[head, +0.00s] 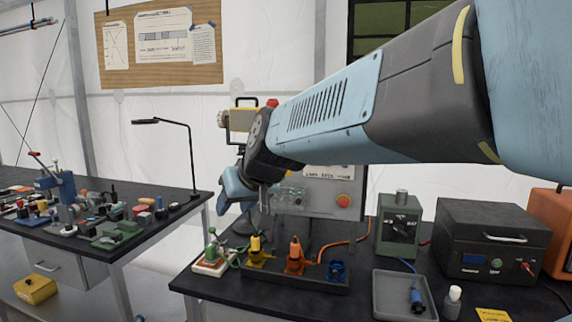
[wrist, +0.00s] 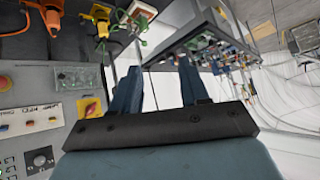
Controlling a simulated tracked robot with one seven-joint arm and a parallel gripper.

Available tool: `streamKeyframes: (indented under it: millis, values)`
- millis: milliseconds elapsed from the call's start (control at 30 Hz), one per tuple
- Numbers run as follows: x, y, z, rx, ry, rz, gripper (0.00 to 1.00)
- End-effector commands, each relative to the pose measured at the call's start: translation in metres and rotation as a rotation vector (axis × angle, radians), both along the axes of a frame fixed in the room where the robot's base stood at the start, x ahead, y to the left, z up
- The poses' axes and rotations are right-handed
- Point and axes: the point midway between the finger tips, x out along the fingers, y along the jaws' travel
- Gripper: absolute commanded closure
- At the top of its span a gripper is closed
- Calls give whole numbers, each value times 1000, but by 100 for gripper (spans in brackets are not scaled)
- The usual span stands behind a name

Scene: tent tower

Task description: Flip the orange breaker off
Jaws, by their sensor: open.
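The orange breaker (head: 295,256) stands on a dark strip on the front bench, between a yellow breaker (head: 255,251) and a low blue one (head: 337,270). Its orange handle points up, and an orange cable runs right from it. In the wrist view the orange breaker (wrist: 52,17) is at the top left, partly cut off, beside the yellow breaker (wrist: 101,18). My gripper (head: 243,204) hangs above and left of the orange breaker, apart from it. In the wrist view my gripper (wrist: 158,74) has its two blue fingers spread, with nothing held between them.
A green lever on a white base (head: 212,252) stands left of the yellow breaker. A panel with a red button (head: 343,200) rises behind. A green box (head: 398,226), a grey tray (head: 403,296) and a black box (head: 490,240) stand right. A cluttered bench (head: 150,240) is left.

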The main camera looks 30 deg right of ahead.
Motion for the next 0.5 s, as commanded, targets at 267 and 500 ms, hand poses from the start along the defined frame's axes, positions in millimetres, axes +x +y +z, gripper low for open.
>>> streamKeyframes:
  millis: [267,500]
  values:
    - [95,-102,48,-43,-315,-286,55]
    - [108,-230,58,-187,-395,-648,55]
